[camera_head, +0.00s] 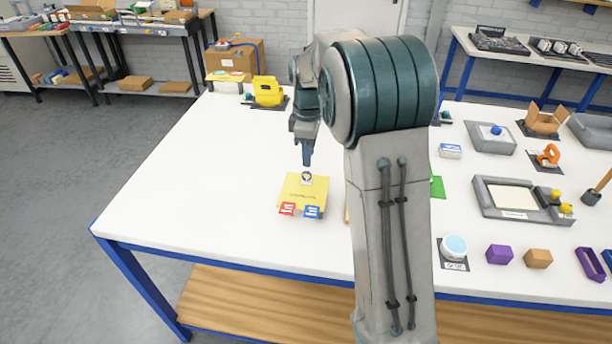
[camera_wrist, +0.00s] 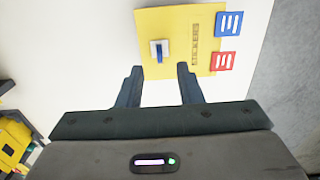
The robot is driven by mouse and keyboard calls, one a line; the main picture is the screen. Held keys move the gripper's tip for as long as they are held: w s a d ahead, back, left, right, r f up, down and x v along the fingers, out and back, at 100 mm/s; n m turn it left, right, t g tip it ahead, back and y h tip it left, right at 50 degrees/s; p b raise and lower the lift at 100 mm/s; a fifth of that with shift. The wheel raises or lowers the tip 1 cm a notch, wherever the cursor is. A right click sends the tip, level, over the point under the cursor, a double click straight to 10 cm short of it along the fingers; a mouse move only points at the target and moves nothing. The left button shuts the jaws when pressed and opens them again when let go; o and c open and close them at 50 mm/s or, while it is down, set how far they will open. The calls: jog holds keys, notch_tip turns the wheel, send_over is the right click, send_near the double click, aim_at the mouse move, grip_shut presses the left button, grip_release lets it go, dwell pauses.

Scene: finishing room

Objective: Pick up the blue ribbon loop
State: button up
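The blue ribbon loop (camera_wrist: 159,51) stands on a small white base on a yellow board (camera_wrist: 180,22). In the head view the loop (camera_head: 306,176) is small, near the far edge of the yellow board (camera_head: 297,194). My gripper (camera_wrist: 160,67) is open and empty in the wrist view. The loop appears ahead of the gap between its two fingers, apart from both. In the head view my gripper (camera_head: 307,160) points down just above the loop's end of the board; its finger gap cannot be made out there.
A red tag (camera_head: 288,209) and a blue tag (camera_head: 312,212) lie at the board's near edge. A yellow device (camera_head: 267,91) stands at the table's far left. The white table (camera_head: 190,195) is clear left of the board. My arm hides part of the table to the right.

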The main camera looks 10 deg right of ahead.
aim_at(306, 177)
notch_tip(306, 177, down, 7)
jog(key=shift+w+a+f+p, duration=0.15)
jog(key=shift+p, duration=0.75)
grip_shut()
